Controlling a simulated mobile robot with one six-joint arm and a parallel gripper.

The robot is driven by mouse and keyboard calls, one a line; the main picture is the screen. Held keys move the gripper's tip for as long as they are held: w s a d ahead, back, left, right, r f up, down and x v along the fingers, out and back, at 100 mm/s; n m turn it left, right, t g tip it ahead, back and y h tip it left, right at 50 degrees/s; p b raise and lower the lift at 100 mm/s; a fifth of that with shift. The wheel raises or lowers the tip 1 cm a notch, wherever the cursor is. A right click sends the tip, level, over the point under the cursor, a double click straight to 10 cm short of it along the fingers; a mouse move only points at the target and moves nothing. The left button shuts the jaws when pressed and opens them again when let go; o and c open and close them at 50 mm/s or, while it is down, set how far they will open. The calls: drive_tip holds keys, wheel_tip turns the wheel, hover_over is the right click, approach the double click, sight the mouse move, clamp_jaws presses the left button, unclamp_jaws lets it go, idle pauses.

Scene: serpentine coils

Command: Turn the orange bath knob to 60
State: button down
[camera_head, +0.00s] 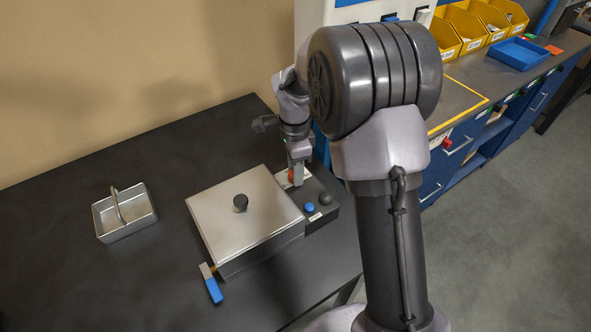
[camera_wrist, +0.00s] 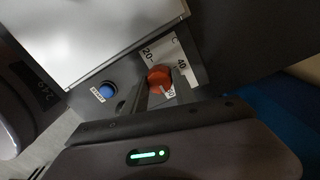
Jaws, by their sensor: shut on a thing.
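The orange bath knob (camera_wrist: 158,77) sits on the dark control panel of the bath, on a white dial plate (camera_wrist: 179,58) with the numbers 20 and 40 visible and a third number partly hidden. In the wrist view my gripper (camera_wrist: 152,92) is at the knob, its fingers shut on it. In the head view my gripper (camera_head: 296,174) points down onto the orange knob (camera_head: 291,176), which is mostly hidden by the fingers. The knob's exact setting is hard to read. The bath (camera_head: 245,215) has a flat metal lid with a black handle.
A blue button (camera_head: 309,207) and a dark knob (camera_head: 326,199) sit on the same panel near my gripper. A metal tray with a handle (camera_head: 125,224) stands at the left. A blue-handled tool (camera_head: 213,288) lies at the bath's front. Yellow bins (camera_head: 467,26) stand on the right bench.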

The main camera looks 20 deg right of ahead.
drive_tip(key=c, duration=1)
unclamp_jaws()
wheel_tip(320, 180, up, 17)
drive_tip(key=p, duration=0.6)
drive_tip(key=shift+w+r, duration=0.2)
drive_tip(key=shift+w, duration=0.15)
